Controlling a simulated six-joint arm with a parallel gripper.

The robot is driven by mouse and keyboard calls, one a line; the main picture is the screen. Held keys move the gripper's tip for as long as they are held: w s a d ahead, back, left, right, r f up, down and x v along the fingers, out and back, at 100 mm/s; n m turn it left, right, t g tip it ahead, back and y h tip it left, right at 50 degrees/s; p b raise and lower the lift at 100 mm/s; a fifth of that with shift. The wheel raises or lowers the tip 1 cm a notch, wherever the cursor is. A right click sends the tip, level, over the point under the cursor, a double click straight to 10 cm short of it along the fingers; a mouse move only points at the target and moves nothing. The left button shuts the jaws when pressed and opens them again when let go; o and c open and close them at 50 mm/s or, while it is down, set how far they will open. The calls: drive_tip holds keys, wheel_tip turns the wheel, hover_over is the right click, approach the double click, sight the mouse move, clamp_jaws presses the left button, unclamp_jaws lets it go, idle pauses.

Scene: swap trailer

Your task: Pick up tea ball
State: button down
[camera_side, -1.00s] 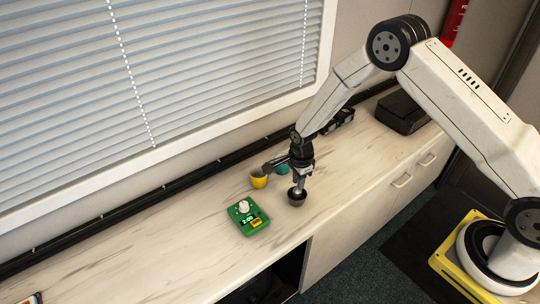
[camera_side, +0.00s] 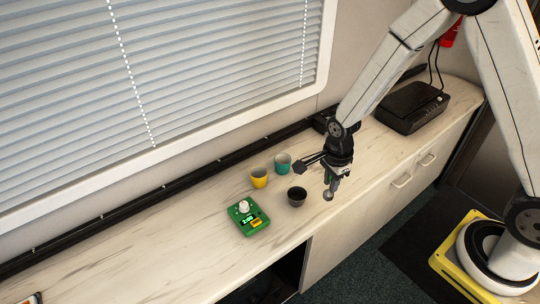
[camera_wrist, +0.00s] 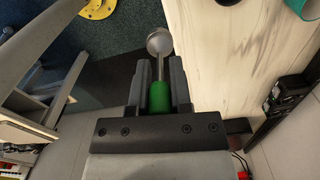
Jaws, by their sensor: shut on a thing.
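The tea ball (camera_side: 328,195) is a small silver ball on a thin stem, hanging below my gripper (camera_side: 335,178) in the side view. In the wrist view the ball (camera_wrist: 159,42) sits beyond the fingertips, and its green handle (camera_wrist: 160,97) is between the jaws of my gripper (camera_wrist: 160,75). My gripper is shut on that handle. The tea ball is to the right of the dark cup (camera_side: 297,196) and apart from it, above the front part of the counter; its exact height is hard to tell.
A yellow cup (camera_side: 259,181) and a teal cup (camera_side: 282,166) stand behind the dark cup. A green timer box (camera_side: 248,220) lies to the left. A black machine (camera_side: 412,108) sits at the back right. The counter (camera_side: 130,255) is clear at left; its front edge is close to my gripper.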

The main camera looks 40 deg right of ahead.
drive_tip(key=shift+s+r, duration=0.3)
drive_tip(key=shift+s, duration=0.45)
drive_tip(key=shift+s+r, duration=0.3)
drive_tip(key=shift+s, duration=0.4)
drive_tip(key=shift+w, duration=0.1)
drive_tip(key=w+d, duration=0.2)
drive_tip(key=w, duration=1.1)
drive_tip(key=w+d, duration=0.2)
drive_tip(key=w, duration=1.2)
drive_tip(key=shift+w+d, duration=0.2)
drive_tip(key=shift+d, duration=0.05)
drive_tip(key=shift+f, duration=0.2)
drive_tip(key=shift+f, duration=5.3)
